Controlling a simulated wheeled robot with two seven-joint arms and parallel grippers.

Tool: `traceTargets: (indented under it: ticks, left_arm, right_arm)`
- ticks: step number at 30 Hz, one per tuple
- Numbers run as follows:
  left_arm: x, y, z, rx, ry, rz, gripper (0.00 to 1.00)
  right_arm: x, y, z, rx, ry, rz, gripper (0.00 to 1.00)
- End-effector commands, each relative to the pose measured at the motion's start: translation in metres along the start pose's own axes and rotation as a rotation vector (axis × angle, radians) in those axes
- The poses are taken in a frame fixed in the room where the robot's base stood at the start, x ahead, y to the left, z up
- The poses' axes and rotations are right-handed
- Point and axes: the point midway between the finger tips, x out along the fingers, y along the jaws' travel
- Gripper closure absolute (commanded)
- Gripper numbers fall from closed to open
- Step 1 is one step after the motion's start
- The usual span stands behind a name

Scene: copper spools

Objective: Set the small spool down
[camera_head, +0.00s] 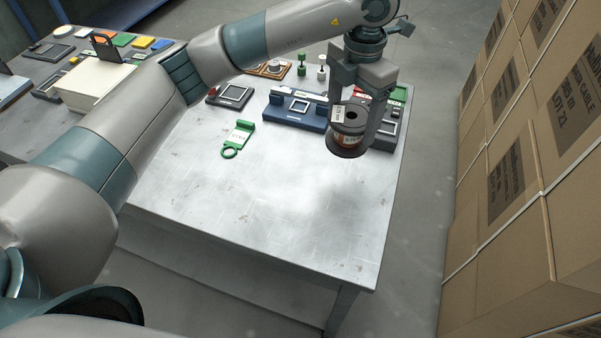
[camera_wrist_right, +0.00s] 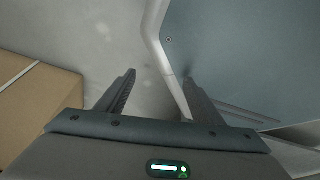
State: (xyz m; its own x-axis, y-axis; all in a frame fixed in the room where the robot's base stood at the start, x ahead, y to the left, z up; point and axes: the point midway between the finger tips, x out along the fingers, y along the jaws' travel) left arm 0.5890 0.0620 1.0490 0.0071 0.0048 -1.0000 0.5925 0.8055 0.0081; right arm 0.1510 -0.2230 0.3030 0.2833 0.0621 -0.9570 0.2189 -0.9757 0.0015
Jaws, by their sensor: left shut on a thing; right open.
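The small spool (camera_head: 347,137) has dark flanges, a copper-coloured winding and a pale label. It is upright in my left gripper (camera_head: 356,124), which is shut on it from above, in the head view. The spool is over the right part of the grey metal table (camera_head: 290,200); I cannot tell whether its base touches the top. My right gripper (camera_wrist_right: 158,95) shows only in the right wrist view, open and empty, with floor and a grey-blue surface beyond it.
Small green and white stands (camera_head: 302,67) are at the back. Stacked cartons (camera_head: 530,150) rise on the right. The table's front half is clear.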

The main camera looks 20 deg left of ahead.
Motion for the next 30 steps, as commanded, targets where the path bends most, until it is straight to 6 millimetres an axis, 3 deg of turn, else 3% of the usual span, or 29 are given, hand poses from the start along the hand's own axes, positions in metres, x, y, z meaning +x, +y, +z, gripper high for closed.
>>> traceTargets:
  ticks: [7,20,26,30]
  left_arm:
    - [0.01,-0.01,0.008,-0.185,0.002,-0.008,0.72]
    - [0.011,-0.01,0.008,-0.209,0.003,-0.008,0.72]
    - [0.016,-0.004,0.002,-0.21,0.005,-0.009,0.72]
    - [0.023,0.007,-0.009,-0.21,0.006,-0.008,0.72]
  right_arm:
    - [0.003,-0.001,-0.006,0.0,0.016,-0.002,0.39]
    - [0.002,-0.001,-0.007,0.0,0.017,-0.002,0.39]
    - [-0.001,0.0,0.003,0.0,-0.009,0.0,0.39]
    - [-0.007,0.003,0.022,0.0,-0.054,0.004,0.39]
